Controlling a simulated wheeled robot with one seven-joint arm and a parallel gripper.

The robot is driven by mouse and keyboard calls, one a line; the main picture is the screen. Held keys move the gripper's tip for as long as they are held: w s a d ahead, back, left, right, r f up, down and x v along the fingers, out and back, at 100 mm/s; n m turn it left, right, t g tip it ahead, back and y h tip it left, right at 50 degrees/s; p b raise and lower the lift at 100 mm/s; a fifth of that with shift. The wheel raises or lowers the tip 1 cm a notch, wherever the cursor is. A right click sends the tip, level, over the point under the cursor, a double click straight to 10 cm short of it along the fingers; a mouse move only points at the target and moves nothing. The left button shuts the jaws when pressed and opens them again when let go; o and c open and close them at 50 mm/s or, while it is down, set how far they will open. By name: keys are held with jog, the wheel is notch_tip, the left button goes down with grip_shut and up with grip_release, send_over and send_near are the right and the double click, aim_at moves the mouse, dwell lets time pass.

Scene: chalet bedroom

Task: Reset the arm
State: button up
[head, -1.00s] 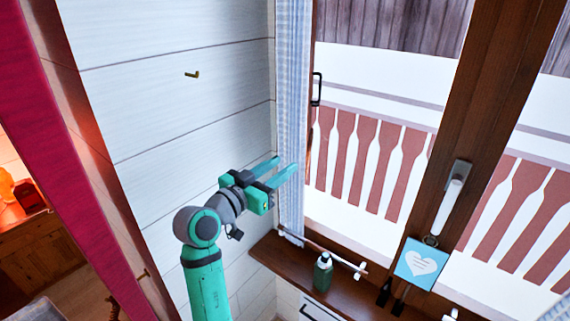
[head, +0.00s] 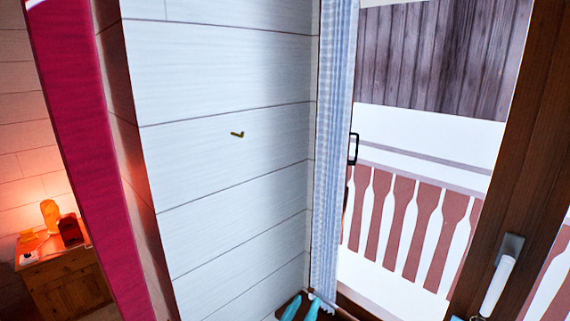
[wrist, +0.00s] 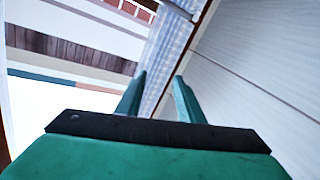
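My gripper (head: 301,307) shows only as two teal fingertips at the bottom edge of the head view, below the curtain; the rest of my arm is out of that view. In the wrist view my gripper (wrist: 159,77) has its two green fingers apart, with nothing held between them. The checked curtain (wrist: 172,50) and the wall lie beyond the fingers.
A white plank wall (head: 225,190) with a small brass hook (head: 237,134) stands at the left. A blue checked curtain (head: 332,150) hangs beside the window frame (head: 510,150) with its white handle (head: 497,285). A lit wooden cabinet (head: 75,285) stands far left.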

jog(key=s+a+f+n+y, duration=0.2)
jog(key=s+f+y, duration=0.1)
jog(key=s+f, duration=0.7)
jog(key=s+a+f+n+y, duration=0.25)
jog(key=s+f, duration=0.45)
jog(key=s, duration=0.5)
jog(key=s+r+m+y, duration=0.1)
jog(key=s, duration=1.1)
jog(key=s+r+m+y, duration=0.1)
jog(key=s+r, duration=0.1)
jog(key=s, duration=0.9)
jog(key=shift+s+a+r+m+g, duration=0.25)
jog(key=shift+s+a+m+g, duration=0.05)
jog(key=shift+s+a+m, duration=0.05)
